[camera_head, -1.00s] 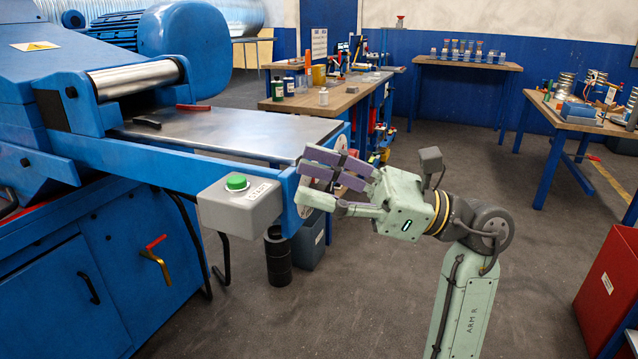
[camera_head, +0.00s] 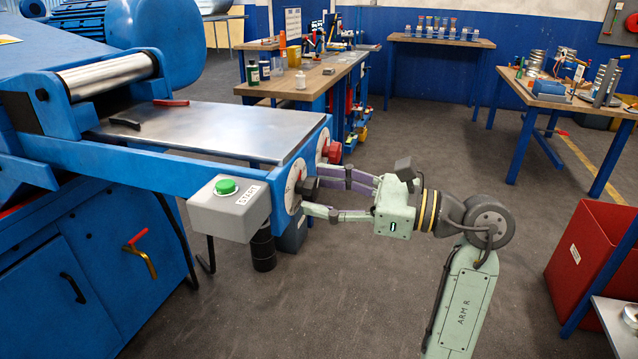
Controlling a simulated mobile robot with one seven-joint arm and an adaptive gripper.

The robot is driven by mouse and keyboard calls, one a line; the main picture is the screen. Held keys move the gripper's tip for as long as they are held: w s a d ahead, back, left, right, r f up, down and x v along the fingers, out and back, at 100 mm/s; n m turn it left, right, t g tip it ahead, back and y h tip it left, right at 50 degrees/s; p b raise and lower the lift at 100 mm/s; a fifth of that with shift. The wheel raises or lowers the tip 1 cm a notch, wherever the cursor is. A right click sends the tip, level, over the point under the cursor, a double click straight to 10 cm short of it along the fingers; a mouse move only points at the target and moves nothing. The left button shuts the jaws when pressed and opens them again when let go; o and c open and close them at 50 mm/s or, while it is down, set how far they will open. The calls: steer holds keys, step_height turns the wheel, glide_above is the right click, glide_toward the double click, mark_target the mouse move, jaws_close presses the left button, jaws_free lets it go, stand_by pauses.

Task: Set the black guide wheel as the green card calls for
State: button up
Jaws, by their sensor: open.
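The black guide wheel (camera_head: 309,188) is a dark knob on a white dial (camera_head: 293,187) at the end face of the blue machine. A red knob (camera_head: 333,152) on a second white dial (camera_head: 322,142) sits further back on the same face. My gripper (camera_head: 315,193) is open, its purple-grey finger above and its pale green finger below the black wheel. Whether either finger touches the wheel I cannot tell. The dial markings are too small to read. I cannot make out a green card in the view.
A grey box with a green START button (camera_head: 225,187) juts out just left of the fingers. A steel table top (camera_head: 215,131) with a red-handled and a black item lies behind. A red bin (camera_head: 585,255) stands right. Open floor lies between.

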steer(key=shift+w+a, duration=0.2)
steer(key=shift+a, duration=0.35)
steer(key=c, duration=1.2)
steer(key=shift+o, duration=0.2)
steer(key=m+b, duration=0.1)
steer(key=m, duration=0.2)
steer(key=shift+f, duration=0.1)
steer(key=shift+s+m+b, duration=0.1)
steer(key=shift+m+b, duration=0.3)
steer(key=shift+m, duration=1.7)
